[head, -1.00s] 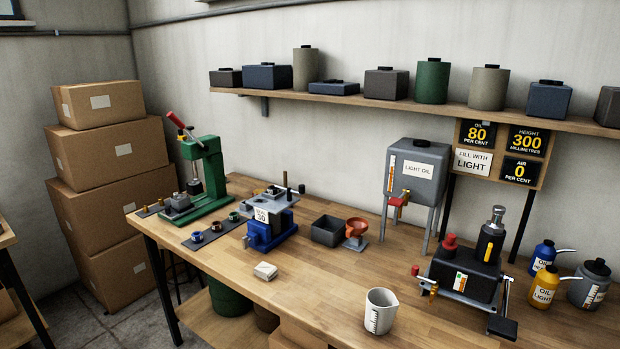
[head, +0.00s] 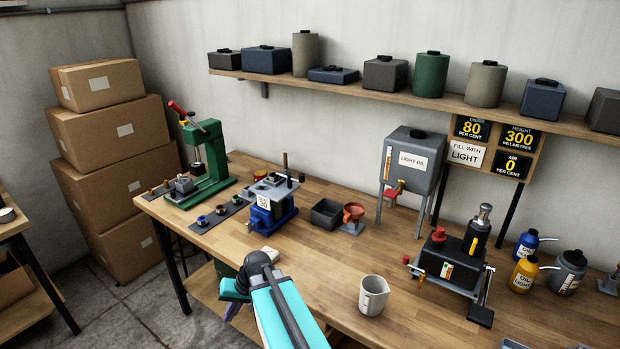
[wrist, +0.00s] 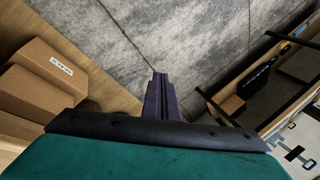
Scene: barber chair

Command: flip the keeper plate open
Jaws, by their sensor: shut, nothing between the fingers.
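A blue fixture (head: 262,221) stands on the workbench, left of the middle in the head view. A grey plate (head: 273,190) lies flat across its top, with a dark post and small fittings; I cannot tell for certain whether this is the keeper plate. A white label hangs at its front. My gripper (wrist: 158,82) is shut and empty in the wrist view, pointing down over the concrete floor. In the head view my gripper is low at the bench's front edge, its fingers partly hidden, well in front of and below the fixture.
A green press (head: 206,165) stands left of the fixture, with a dark mat (head: 219,215) of small rings between them. The bench's front middle is mostly clear.

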